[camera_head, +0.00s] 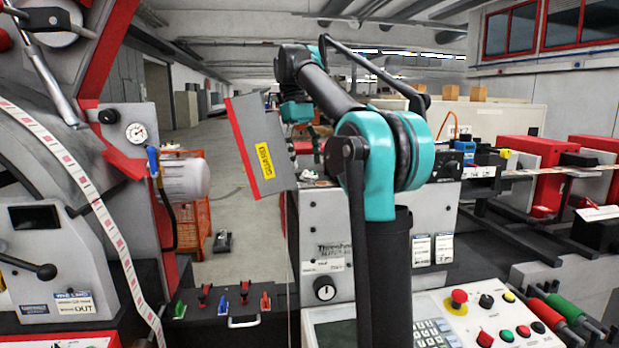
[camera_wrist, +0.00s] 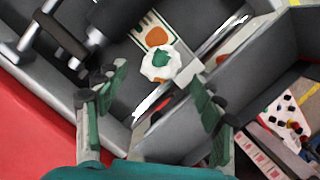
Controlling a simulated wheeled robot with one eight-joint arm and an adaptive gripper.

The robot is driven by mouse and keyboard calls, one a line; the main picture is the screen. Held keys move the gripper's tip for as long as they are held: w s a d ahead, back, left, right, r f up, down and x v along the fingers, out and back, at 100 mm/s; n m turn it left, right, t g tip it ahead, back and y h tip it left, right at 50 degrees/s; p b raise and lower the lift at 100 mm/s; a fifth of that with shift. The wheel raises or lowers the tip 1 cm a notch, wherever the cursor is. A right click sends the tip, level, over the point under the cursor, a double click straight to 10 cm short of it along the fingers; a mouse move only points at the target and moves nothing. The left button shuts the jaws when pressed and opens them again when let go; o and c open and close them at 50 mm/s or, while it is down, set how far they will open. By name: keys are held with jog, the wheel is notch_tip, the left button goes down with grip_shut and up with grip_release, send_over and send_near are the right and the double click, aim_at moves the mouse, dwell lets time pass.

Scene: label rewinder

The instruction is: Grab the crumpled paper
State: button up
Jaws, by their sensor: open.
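The crumpled paper (camera_wrist: 160,64) is a white, uneven wad with a green patch in its middle, in the upper middle of the wrist view. It lies on a dark grey machine surface. My gripper (camera_wrist: 158,78) is open and empty, its two green fingers pointing toward the paper from either side of the picture. The paper shows between and a little beyond the fingertips; I cannot tell the remaining distance.
A label strip with an orange spot (camera_wrist: 157,36) lies beside the paper. Metal rollers (camera_wrist: 62,38) stand at upper left and a shiny bar (camera_wrist: 222,38) runs at right. A red-edged panel (camera_head: 258,146) stands left of my arm. A control panel (camera_head: 490,318) is at lower right.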

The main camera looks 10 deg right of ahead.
aim_at(308, 171)
jog(key=shift+x, duration=1.85)
jog(key=shift+c, duration=0.5)
jog(key=c, duration=0.7)
